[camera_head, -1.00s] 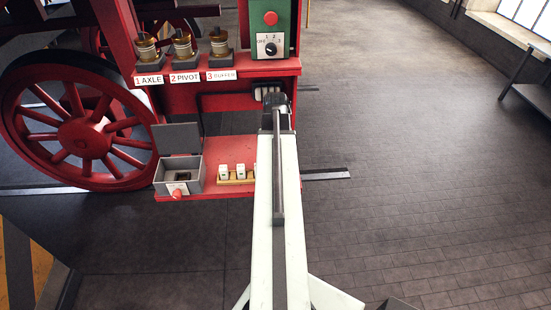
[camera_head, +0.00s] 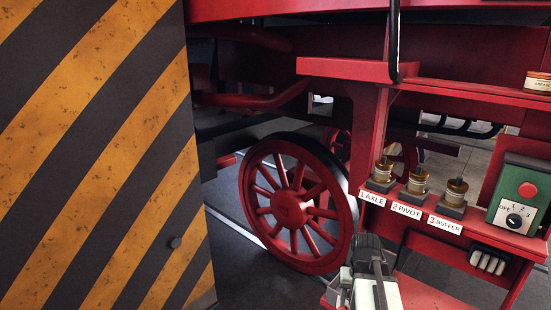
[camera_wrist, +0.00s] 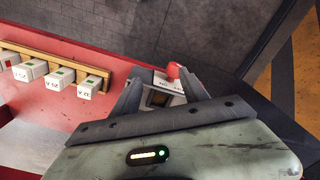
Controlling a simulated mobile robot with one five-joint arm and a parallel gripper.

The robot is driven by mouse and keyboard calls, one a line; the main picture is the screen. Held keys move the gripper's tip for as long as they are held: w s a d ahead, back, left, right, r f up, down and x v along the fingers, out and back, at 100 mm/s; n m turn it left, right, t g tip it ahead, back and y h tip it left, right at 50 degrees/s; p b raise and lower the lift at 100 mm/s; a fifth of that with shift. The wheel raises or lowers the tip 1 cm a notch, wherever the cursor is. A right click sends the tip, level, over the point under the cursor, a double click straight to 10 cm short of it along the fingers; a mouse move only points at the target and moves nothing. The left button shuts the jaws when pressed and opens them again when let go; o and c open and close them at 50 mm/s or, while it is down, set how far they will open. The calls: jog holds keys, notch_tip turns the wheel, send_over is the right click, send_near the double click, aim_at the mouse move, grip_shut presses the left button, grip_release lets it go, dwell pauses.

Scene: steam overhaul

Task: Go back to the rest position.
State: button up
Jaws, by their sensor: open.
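In the wrist view my gripper (camera_wrist: 160,82) is open, its two grey fingers spread with nothing held between them. I cannot tell the distance between the fingers and the box.
Several white labelled blocks (camera_wrist: 59,78) sit along a wooden rack (camera_wrist: 48,57) on the red shelf. A striped yellow-black panel (camera_head: 105,150) fills the left. A red wheel (camera_head: 295,205), three brass oilers (camera_head: 418,178) and a green switch box (camera_head: 520,196) stand near my arm.

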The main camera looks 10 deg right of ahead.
jog(key=w+a+n, duration=0.3)
jog(key=a+n, duration=0.2)
jog(key=a, duration=1.8)
notch_tip(320, 180, down, 21)
jog(key=s+b, duration=0.2)
jog(key=b, duration=1.9)
jog(key=shift+s+d+m, duration=0.15)
jog(key=shift+d+m, duration=0.15)
jog(key=shift+d, duration=0.1)
